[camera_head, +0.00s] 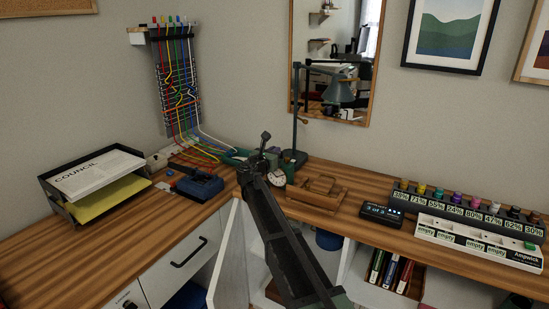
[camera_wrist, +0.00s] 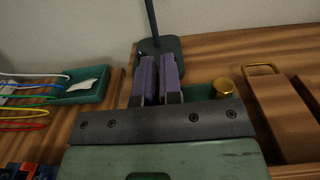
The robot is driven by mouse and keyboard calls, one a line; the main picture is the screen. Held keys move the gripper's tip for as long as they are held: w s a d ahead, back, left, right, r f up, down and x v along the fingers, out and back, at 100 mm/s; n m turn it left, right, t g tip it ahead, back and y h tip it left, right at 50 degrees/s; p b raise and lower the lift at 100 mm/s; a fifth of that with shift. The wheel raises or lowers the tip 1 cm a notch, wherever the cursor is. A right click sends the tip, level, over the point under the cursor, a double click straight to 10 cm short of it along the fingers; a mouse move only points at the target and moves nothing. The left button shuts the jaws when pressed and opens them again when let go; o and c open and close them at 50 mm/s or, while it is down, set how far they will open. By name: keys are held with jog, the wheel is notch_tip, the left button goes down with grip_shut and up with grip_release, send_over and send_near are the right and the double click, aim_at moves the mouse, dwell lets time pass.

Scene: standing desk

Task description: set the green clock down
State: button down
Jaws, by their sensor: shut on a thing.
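The green clock (camera_head: 276,178) shows a round white dial beside my gripper (camera_head: 260,163) at the back corner of the desk in the head view. In the wrist view, the purple-padded fingers of my gripper (camera_wrist: 162,78) are closed around it. Part of the clock's green body (camera_wrist: 198,92) shows to the right of the fingers, near a brass knob (camera_wrist: 223,87). The gripper housing hides most of the clock there. I cannot tell whether the clock's underside touches the wooden desk (camera_head: 365,179).
A desk lamp's dark base (camera_head: 293,157) stands just behind the clock. A wooden organiser (camera_head: 316,192) stands close at right. A green tray (camera_wrist: 82,88) and coloured cables (camera_head: 193,148) lie at left. A blue device (camera_head: 200,184) sits further left. A dark battery rack (camera_head: 455,207) is at far right.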

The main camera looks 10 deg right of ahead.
jog(key=shift+f, duration=0.15)
jog(key=c, duration=1.3)
grip_release()
jog(key=shift+r, duration=0.2)
jog(key=v, duration=1.2)
jog(key=s+d+f+m+g+y, duration=0.1)
jog(key=s+d+f+m+g, duration=0.4)
jog(key=s+m, duration=0.35)
jog(key=s+d+f+m+g+y, duration=0.2)
jog(key=s+d+f+m+g, duration=0.2)
jog(key=s+d+f+m, duration=0.4)
jog(key=s+a+f+m+g+y, duration=0.1)
jog(key=s+m+y, duration=0.1)
jog(key=s+m, duration=0.2)
jog(key=s+a+f+m+g+y, duration=0.1)
jog(key=s+m+g+y, duration=0.1)
jog(key=s, duration=0.7)
jog(key=s+a+f+m+g+y, duration=0.2)
jog(key=s+m+y, duration=0.2)
jog(key=s+m, duration=0.1)
jog(key=shift+s+m, duration=0.35)
jog(key=shift+s, duration=0.4)
jog(key=shift+o, duration=0.8)
jog(key=shift+a, duration=0.1)
jog(key=o, duration=0.8)
jog(key=shift+w, duration=0.15)
